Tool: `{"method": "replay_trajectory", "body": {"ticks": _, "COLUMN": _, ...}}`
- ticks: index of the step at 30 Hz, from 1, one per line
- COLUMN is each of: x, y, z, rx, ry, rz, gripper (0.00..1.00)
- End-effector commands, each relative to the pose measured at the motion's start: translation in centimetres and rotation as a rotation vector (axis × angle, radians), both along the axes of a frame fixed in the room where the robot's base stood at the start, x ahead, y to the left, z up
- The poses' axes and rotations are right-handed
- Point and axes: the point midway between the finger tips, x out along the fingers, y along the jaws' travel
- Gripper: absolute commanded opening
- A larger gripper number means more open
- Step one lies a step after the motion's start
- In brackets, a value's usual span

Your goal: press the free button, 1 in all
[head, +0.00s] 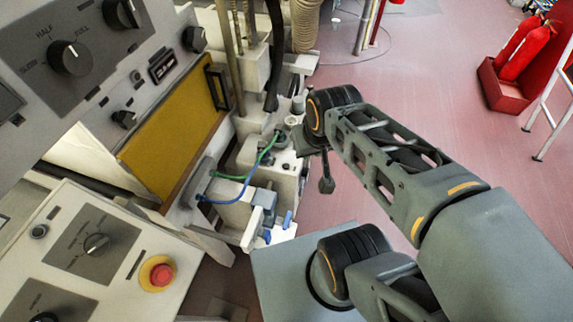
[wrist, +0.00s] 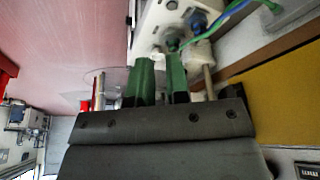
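No button in view carries a legible "free" label, so I cannot tell which one it is. The clearest button is a red mushroom button (head: 161,274) on a yellow collar, on the sloping cream panel (head: 125,245) at lower left in the head view. My gripper shows in the wrist view as two green fingers (wrist: 160,78) with a narrow empty gap between them. They point towards a white machine block (wrist: 160,22) with blue and green tubes. In the head view my arm reaches in from the right to beside the machine, well away from the red button; the fingertips cannot be made out there.
A grey upper panel (head: 70,50) with black knobs and a yellow plate (head: 175,125) stand at left. Green and blue tubes (head: 232,180) loop over the white machine parts. Fire extinguishers (head: 525,50) stand at far right. Pink floor (head: 440,90) is open beyond my arm.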

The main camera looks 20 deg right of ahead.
Motion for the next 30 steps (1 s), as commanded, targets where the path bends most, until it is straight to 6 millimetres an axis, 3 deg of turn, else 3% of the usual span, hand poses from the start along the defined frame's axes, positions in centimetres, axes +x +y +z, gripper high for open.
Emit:
{"method": "replay_trajectory", "body": {"ticks": 5, "x": 0.0, "y": 0.0, "z": 0.0, "rx": 0.0, "ry": 0.0, "rz": 0.0, "gripper": 0.0}}
{"method": "replay_trajectory", "body": {"ticks": 30, "x": 0.0, "y": 0.0, "z": 0.0, "rx": 0.0, "ry": 0.0, "rz": 0.0, "gripper": 0.0}}
